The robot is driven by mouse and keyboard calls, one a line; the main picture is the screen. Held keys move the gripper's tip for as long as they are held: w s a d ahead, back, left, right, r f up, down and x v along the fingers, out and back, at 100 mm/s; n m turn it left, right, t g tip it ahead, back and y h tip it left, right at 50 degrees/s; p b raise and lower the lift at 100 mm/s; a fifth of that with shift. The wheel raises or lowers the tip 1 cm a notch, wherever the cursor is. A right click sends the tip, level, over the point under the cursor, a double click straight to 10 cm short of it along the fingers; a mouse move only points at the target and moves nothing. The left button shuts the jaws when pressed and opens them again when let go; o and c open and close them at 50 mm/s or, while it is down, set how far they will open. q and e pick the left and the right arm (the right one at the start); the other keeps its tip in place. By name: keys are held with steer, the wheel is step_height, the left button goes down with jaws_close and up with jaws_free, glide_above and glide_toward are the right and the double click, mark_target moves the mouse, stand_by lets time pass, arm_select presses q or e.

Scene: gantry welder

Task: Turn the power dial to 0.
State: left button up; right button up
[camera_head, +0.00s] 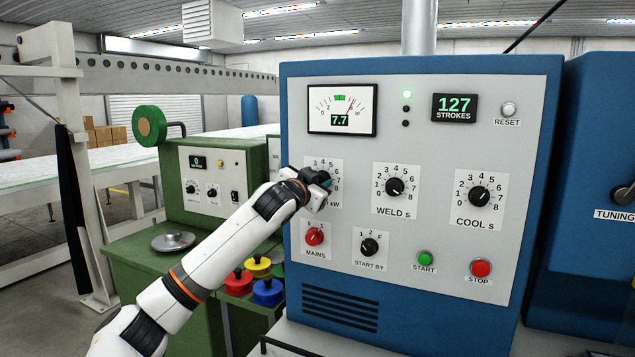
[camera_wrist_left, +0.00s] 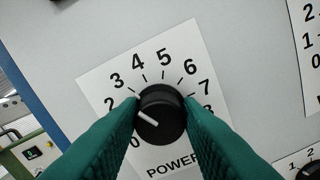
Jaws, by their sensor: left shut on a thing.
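The power dial (camera_wrist_left: 165,129) is a black round knob with a white pointer line, on a white scale plate (camera_wrist_left: 150,70) marked POWER. In the left wrist view its pointer aims left, between 0 and 2. The 1 is hidden by a finger. My left gripper (camera_wrist_left: 161,108) has its green fingers shut on the knob, one on each side. In the head view my left gripper (camera_head: 321,184) covers most of the dial at the upper left of the blue panel. The plate (camera_head: 324,163) shows around it. My right gripper is not in view.
The weld dial (camera_head: 394,187) and cool dial (camera_head: 479,196) sit to the right. The mains switch (camera_head: 314,236), start-by switch (camera_head: 370,247), green start button (camera_head: 424,257) and red stop button (camera_head: 481,268) lie below. The meter (camera_head: 341,108) above reads 7.7.

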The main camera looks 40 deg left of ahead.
arm_select(q)
steer(key=shift+f+n, duration=0.1)
steer(key=shift+n, duration=0.2)
steer(key=n+b, duration=0.1)
steer(key=n, duration=0.2)
steer(key=shift+n, duration=0.3)
steer(key=n, duration=0.2)
steer(key=shift+n, duration=0.4)
steer(key=shift+a+n+p, duration=0.1)
steer(key=shift+n+p, duration=0.75)
steer(key=shift+n, duration=4.55)
steer(key=o, duration=1)
